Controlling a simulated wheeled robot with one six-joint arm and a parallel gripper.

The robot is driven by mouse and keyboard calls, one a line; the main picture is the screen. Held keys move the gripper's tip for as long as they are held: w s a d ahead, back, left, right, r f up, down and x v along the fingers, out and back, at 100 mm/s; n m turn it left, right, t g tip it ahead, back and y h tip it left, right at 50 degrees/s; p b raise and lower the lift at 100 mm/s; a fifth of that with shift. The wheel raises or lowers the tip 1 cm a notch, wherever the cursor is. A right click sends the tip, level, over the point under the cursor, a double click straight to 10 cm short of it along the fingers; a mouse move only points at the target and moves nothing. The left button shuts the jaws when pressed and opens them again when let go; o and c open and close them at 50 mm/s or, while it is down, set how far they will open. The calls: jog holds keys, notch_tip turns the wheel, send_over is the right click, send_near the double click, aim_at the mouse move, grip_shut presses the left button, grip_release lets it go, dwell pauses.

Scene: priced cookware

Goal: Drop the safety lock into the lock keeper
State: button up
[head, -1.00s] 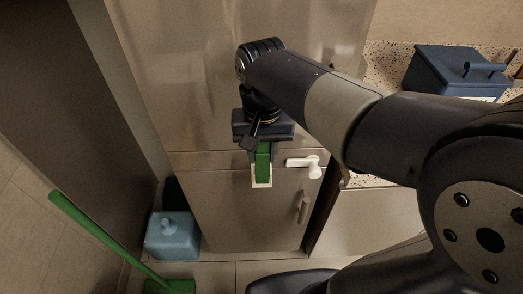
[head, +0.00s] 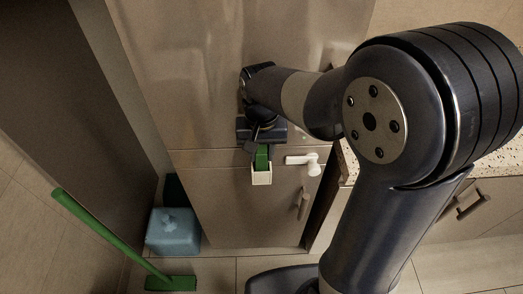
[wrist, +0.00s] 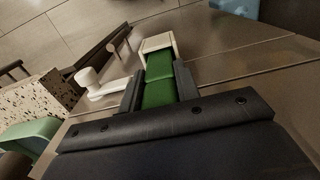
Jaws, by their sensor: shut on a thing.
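The safety lock, a green block (head: 262,154), is between the jaws of my gripper (head: 262,146), which is shut on it. In the wrist view the green lock (wrist: 158,88) shows between the dark fingers (wrist: 159,88). The lock keeper, a small white open box (head: 262,178), is on the front of the metal cabinet. In the head view it is directly below the lock. In the wrist view the keeper (wrist: 158,43) is just beyond the lock's far end. The lock's lower end meets the keeper's opening in the picture; I cannot tell how far inside it is.
A white lever with a knob (head: 312,164) is right of the keeper, close to my gripper. A bar handle (head: 303,204) is below it. A blue lidded box (head: 173,232) and a green broom (head: 108,236) are at lower left. A speckled counter (head: 349,163) is at right.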

jog(key=shift+f, duration=0.15)
jog(key=o, duration=1.1)
jog(key=shift+c, duration=0.2)
notch_tip(320, 180, up, 12)
jog(key=shift+r, duration=0.2)
